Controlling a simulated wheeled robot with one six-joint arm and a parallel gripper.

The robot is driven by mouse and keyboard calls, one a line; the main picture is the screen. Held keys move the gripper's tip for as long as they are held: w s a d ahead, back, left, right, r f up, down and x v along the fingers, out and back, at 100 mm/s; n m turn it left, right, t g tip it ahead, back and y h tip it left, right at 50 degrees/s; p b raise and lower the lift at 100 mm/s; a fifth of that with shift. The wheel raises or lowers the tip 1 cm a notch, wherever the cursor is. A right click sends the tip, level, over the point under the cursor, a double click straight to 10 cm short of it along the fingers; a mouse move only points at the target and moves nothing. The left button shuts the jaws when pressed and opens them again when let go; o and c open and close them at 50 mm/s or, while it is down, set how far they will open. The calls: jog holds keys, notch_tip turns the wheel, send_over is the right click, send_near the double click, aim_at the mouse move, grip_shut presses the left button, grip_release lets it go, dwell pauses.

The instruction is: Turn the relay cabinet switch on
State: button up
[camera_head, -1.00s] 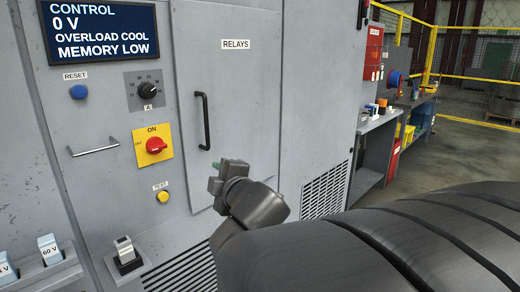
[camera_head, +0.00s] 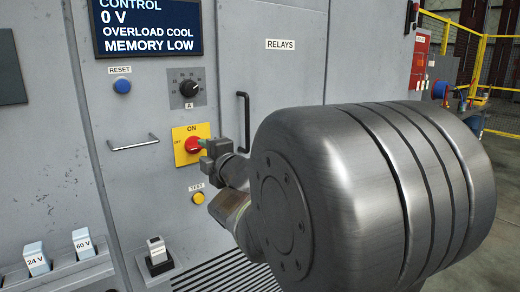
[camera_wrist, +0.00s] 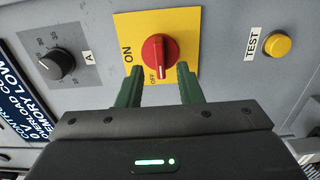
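The red rotary switch (camera_head: 191,146) sits on a yellow plate (camera_head: 179,159) marked ON and OFF, on the grey cabinet left of the RELAYS door. In the wrist view the red knob (camera_wrist: 158,46) shows its white line pointing toward the OFF label; ON is on the plate's left there. My gripper (camera_wrist: 159,86) is open and empty, its green fingers pointing at the knob, one toward each side of it. In the head view my gripper (camera_head: 203,143) is close at the knob's right and hides part of the plate. I cannot tell whether the fingers touch the knob.
A yellow TEST button (camera_head: 198,198) is below the switch, a black dial (camera_head: 188,88) above. A metal handle (camera_head: 133,143) sticks out at left, and the RELAYS door's black handle (camera_head: 243,120) at right. A blue RESET button (camera_head: 122,87) is upper left.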

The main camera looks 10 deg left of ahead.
aim_at(198, 148)
jog(key=shift+x, duration=1.55)
grip_shut()
